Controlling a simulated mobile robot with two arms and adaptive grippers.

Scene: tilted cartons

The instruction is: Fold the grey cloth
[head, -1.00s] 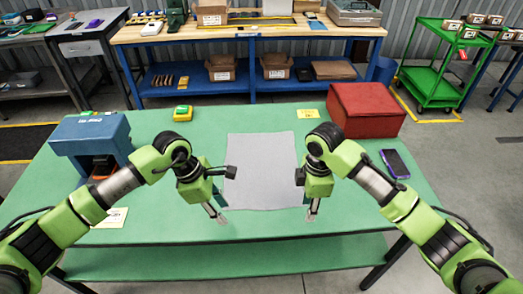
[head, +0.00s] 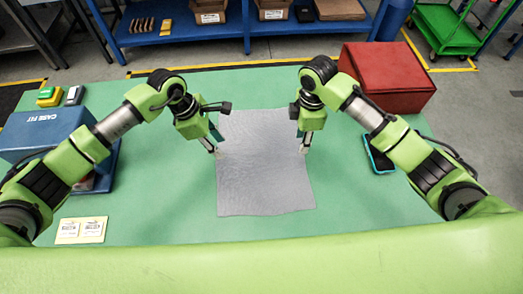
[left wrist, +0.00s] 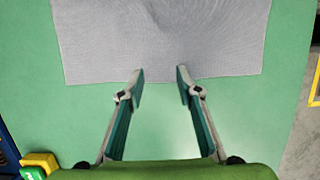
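The grey cloth (head: 262,180) lies spread out on the green table, roughly rectangular with a slightly wavy near edge. My left gripper (head: 214,150) is at the cloth's left edge in the head view. In the left wrist view, my left gripper (left wrist: 160,78) is open, its two fingers apart at an edge of the cloth (left wrist: 110,45), with nothing held between them. My right gripper (head: 303,149) points down at the cloth's right edge. Its fingers are too small in the head view to tell whether they are open.
A red box (head: 386,78) stands at the back right of the table (head: 180,215). A dark phone-like device (head: 379,155) lies at the right. A blue case (head: 45,132) stands at the left, with yellow cards (head: 81,230) in front. The table in front of the cloth is clear.

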